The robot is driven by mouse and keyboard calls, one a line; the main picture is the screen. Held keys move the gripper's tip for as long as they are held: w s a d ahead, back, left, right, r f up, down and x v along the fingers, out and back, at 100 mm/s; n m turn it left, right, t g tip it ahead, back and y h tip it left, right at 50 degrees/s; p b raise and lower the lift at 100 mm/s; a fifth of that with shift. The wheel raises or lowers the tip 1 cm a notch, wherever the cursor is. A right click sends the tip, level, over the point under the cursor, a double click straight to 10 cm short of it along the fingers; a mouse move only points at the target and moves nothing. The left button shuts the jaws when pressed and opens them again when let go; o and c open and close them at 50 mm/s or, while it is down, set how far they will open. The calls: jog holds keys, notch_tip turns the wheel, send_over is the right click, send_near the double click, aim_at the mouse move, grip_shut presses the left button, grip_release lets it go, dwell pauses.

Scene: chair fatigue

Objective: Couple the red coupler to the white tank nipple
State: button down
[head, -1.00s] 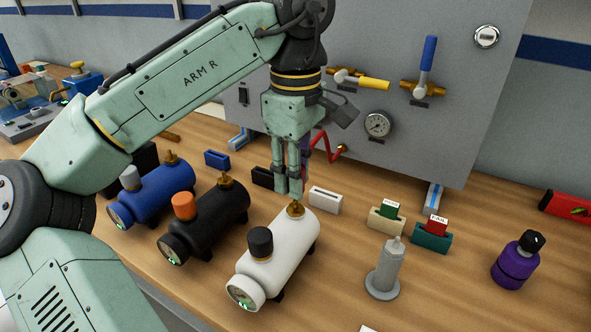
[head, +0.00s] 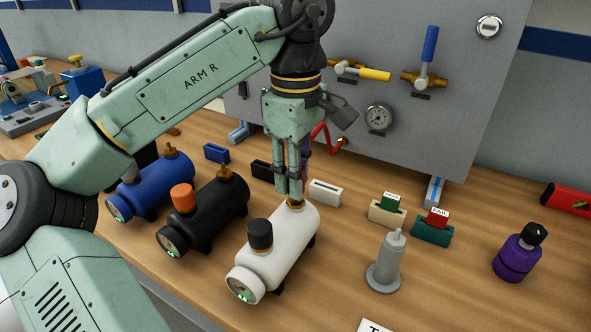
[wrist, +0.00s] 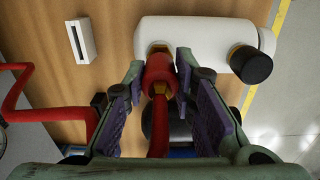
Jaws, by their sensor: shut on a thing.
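The white tank (head: 280,252) lies on the bench, with a black cap near its gauge end and a brass nipple (head: 296,203) at its far end. My gripper (head: 289,190) points down right over that nipple. In the wrist view my gripper (wrist: 160,68) is shut on the red coupler (wrist: 160,73), with the red hose (wrist: 160,140) running from it. The white tank (wrist: 190,32) and its nipple (wrist: 158,47) show just beyond the coupler's end. The coupler is at the nipple or very close; I cannot tell whether they are joined. The fingers hide the coupler in the head view.
A black tank (head: 205,215) with an orange cap and a blue tank (head: 150,190) stand to the left. A white slotted block (head: 325,192) is close to my fingers. A grey syringe-like stand (head: 386,262) and a purple bottle (head: 516,255) are at the right. A grey panel rises behind.

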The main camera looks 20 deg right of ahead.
jog(key=shift+f, duration=0.55)
jog(key=c, duration=1.2)
grip_release()
jog(key=shift+c, duration=0.2)
notch_tip(320, 180, up, 7)
jog(key=shift+r, duration=0.2)
